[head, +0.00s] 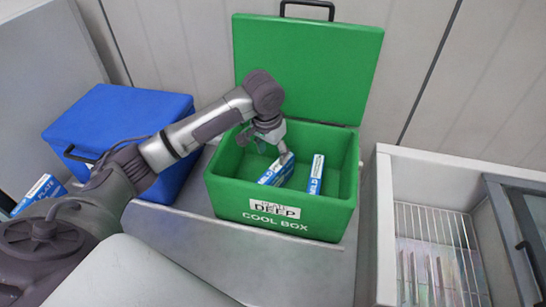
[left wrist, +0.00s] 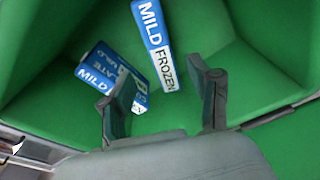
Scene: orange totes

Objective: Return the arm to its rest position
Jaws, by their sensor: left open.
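My left arm (head: 205,125) comes in from the left and reaches over the open green cool box (head: 268,224). My left gripper (head: 283,150) points down into the box; in the left wrist view its two fingers (left wrist: 163,82) are apart with nothing between them. Two blue and white cartons lie in the box. One carton (head: 272,177) is just under the gripper, and the other carton (head: 316,175) leans to its right. In the left wrist view, one carton (left wrist: 153,45) lies beyond the fingers and the other (left wrist: 92,72) is partly behind the left finger. My right gripper is not in view.
The green lid (head: 305,65) stands open behind the box. A closed blue box (head: 135,115) is to the left, with a blue and white carton (head: 42,192) near it. A white chest (head: 385,230) with a wire rack (head: 437,250) stands at the right.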

